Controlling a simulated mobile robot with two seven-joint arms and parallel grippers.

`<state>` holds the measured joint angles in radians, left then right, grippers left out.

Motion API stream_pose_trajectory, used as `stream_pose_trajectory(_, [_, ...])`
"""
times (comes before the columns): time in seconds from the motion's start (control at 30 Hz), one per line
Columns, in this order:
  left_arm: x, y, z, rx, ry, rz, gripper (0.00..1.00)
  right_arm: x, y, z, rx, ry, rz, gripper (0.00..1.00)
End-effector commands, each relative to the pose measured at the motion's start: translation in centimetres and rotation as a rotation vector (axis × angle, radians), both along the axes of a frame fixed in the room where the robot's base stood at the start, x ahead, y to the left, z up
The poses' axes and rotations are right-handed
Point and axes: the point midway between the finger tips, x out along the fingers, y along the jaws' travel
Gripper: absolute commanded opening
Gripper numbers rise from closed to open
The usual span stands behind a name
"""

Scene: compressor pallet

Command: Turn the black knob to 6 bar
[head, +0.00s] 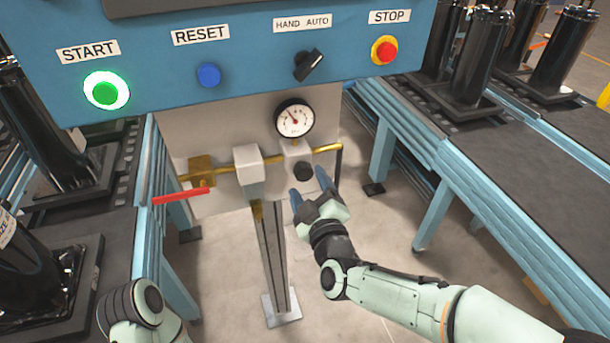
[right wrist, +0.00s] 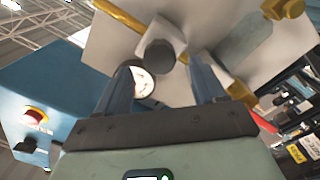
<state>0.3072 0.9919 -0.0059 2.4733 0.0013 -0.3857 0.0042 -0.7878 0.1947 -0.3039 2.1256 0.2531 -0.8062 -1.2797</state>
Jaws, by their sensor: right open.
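The black knob (head: 303,171) sits on the front of a pale regulator block (head: 297,148) below the round pressure gauge (head: 294,119). The gauge needle points to the upper left; its exact reading is too small to tell. My right gripper (head: 309,186) is open and empty just below and in front of the knob. In the right wrist view the knob (right wrist: 160,53) shows between and beyond the fingertips (right wrist: 161,65), apart from both fingers. The gauge (right wrist: 143,83) shows partly behind the left finger there. My left gripper is out of view.
A brass pipe (head: 222,169) crosses the pale panel, with a red lever (head: 181,196) at its left. The blue control box (head: 240,60) with buttons and a switch (head: 308,66) overhangs above. Roller conveyors (head: 480,140) flank both sides. A grey post (head: 271,255) stands left of my right gripper.

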Motion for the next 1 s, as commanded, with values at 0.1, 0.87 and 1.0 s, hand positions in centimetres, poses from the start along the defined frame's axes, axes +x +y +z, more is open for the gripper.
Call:
stream_pose_trajectory(0.1, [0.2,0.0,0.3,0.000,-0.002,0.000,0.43,1.8,0.4,0.1,-0.001,0.000,-0.001,0.69])
stream_pose_trajectory(0.87, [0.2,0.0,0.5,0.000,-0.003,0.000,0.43,3.3,0.9,0.0,0.001,0.000,0.000,0.13])
stream_pose_trajectory(1.0, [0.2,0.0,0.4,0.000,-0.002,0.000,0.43,3.3,0.9,0.0,0.010,0.004,-0.001,0.14])
